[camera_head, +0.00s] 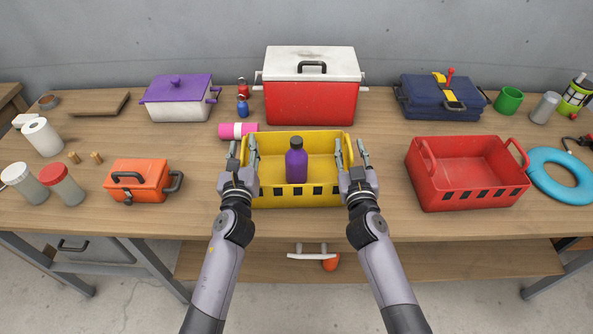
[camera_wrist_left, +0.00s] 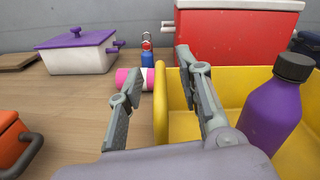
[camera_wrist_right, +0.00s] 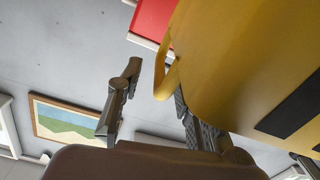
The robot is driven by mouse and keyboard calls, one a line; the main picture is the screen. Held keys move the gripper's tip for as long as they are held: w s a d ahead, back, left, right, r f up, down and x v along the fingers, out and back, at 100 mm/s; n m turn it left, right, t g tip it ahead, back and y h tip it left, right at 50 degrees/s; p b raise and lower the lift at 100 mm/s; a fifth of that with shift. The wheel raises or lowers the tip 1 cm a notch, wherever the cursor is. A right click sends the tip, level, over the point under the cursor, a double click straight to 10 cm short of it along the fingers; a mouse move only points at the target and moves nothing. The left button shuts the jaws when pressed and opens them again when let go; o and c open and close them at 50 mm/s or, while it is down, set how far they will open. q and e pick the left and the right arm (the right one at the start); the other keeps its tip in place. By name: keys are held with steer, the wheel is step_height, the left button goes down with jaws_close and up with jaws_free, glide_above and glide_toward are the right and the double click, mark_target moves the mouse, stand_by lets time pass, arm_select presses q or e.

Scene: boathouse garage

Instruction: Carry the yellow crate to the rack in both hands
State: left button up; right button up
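The yellow crate (camera_head: 318,140) stands on the wooden table in front of me, with a purple bottle (camera_head: 297,167) upright inside it. My left gripper (camera_head: 243,150) is open at the crate's left end. In the left wrist view, the crate's left handle (camera_wrist_left: 160,105) shows between its fingers, one outside and one inside the crate. My right gripper (camera_head: 351,150) is open at the right end. In the right wrist view, the crate's handle loop (camera_wrist_right: 168,82) shows between its spread fingers. I cannot identify a rack in these views.
A red crate (camera_head: 470,190) stands to the right and an orange toolbox (camera_head: 137,178) to the left. A red cooler (camera_head: 311,103) and a pink roll (camera_head: 238,130) are behind. A wooden lower shelf (camera_head: 430,262) lies beneath the tabletop.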

arm_select(q)
steer(key=shift+c, duration=0.2)
arm_select(e)
steer(key=shift+c, duration=0.2)
arm_select(q)
jaws_close()
arm_select(e)
jaws_close()
arm_select(q)
steer(key=shift+r, duration=0.1)
